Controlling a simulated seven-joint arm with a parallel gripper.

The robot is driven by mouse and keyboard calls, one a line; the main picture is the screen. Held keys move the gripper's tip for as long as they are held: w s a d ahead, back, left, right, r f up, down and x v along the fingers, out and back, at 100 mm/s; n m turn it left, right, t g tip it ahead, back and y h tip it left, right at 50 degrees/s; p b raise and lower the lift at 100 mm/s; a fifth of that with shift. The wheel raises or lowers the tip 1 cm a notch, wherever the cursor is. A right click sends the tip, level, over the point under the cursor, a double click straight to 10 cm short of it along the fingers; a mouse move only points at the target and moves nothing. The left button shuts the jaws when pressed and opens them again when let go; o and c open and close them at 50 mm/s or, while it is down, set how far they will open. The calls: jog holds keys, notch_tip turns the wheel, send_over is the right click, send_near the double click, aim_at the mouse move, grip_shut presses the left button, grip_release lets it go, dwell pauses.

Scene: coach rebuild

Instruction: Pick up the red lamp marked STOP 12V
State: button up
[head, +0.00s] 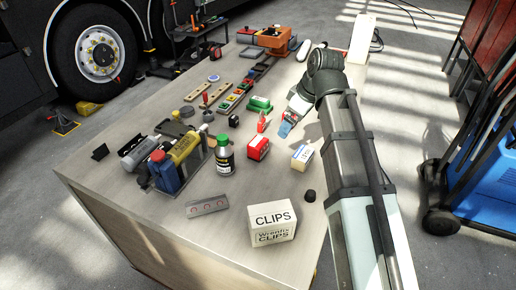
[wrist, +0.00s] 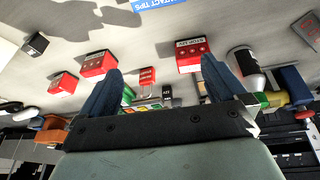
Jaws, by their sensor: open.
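In the wrist view, one red block with a white label (wrist: 193,56) is right of centre, another (wrist: 98,64) is left, and a smaller one (wrist: 62,83) is farther left. A small red piece (wrist: 147,77) shows between the fingers. In the head view, a red box with a white label (head: 258,148) stands near the bottle, and a small red pointed piece (head: 262,122) is behind it. My gripper (head: 287,128) is above the table by these; its open, empty fingers show in the wrist view (wrist: 162,88).
A green-capped bottle (head: 224,157), a white-and-yellow box (head: 302,157) and a CLIPS box (head: 271,223) stand nearby. A caddy with a yellow can (head: 184,148) is left. An orange case (head: 273,39) is at the far end.

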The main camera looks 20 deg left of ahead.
jog(key=n, duration=0.1)
send_near(260, 142)
jog(key=v, duration=0.2)
jog(key=shift+g+y, duration=0.4)
jog(key=shift+g, duration=0.1)
jog(key=x, duration=0.8)
jog(key=shift+w+d+f, duration=0.1)
jog(key=shift+w+d, duration=0.05)
jog(key=shift+w, duration=0.15)
jog(key=shift+d+x, duration=0.2)
jog(key=shift+x, duration=2.5)
jog(key=shift+w, duration=0.15)
jog(key=shift+c, duration=0.5)
jog(key=c, duration=1)
